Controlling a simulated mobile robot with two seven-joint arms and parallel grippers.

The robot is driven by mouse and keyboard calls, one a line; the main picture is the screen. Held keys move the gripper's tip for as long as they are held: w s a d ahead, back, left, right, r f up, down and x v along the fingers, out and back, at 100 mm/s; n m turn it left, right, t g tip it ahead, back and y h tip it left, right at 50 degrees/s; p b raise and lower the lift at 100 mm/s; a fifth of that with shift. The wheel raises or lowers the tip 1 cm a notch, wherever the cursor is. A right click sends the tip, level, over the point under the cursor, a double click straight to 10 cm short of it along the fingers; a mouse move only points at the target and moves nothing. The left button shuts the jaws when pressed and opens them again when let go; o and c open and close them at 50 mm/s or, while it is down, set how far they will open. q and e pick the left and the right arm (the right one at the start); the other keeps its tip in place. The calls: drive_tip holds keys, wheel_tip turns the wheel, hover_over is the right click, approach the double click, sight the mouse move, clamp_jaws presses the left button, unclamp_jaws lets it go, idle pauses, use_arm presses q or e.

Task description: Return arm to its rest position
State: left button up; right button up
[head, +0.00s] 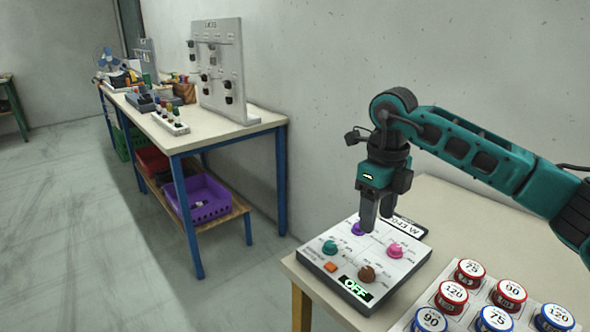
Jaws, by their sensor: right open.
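My right arm (470,150) is teal and black and comes in from the right edge. It bends down over the table at right. Its right gripper (376,218) points downward, open, with nothing seen between its fingers. The fingertips are over the back part of a white control panel (325,262), close to a purple knob (357,230) and a pink knob (394,251). I cannot tell whether they touch a knob. The panel also has a green knob (329,247), a brown knob (367,273) and a display (357,289) reading OFF. My left gripper is not in view.
Several red and blue numbered round tins (452,296) sit in a white holder in front of the arm. The table (450,195) is clear behind the panel. A second workbench (160,125) with an upright board (219,70) and purple crate (203,200) stands at left.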

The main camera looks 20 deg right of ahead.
drive_tip(key=s+a+f+n+y, duration=0.15)
drive_tip(key=a+f+y, duration=0.3)
drive_tip(key=a, duration=0.55)
drive_tip(key=s+a+r+m+t+y, duration=0.1)
drive_tip(key=s+a+m+t+y, duration=0.2)
drive_tip(key=a+y, duration=0.5)
drive_tip(key=s+a+r+m+y, duration=0.1)
drive_tip(key=s+a+m+y, duration=0.1)
drive_tip(key=a+m+y, duration=0.7)
drive_tip(key=w+d+f+m+t+h, duration=0.2)
drive_tip(key=d+f+m+t+h, duration=0.5)
drive_tip(key=m+t+h, duration=0.6)
drive_tip(key=s+d+f+m+g+h, duration=0.2)
drive_tip(key=s+f+m, duration=0.4)
drive_tip(key=f, duration=0.3)
drive_tip(key=s+d+f+m+g+h, duration=0.3)
drive_tip(key=s+f+m, duration=0.4)
drive_tip(key=f, duration=0.3)
drive_tip(key=shift+s+d+f+m+h, duration=0.15)
drive_tip(key=shift+d+m+h, duration=0.6)
drive_tip(key=shift+d, duration=0.4)
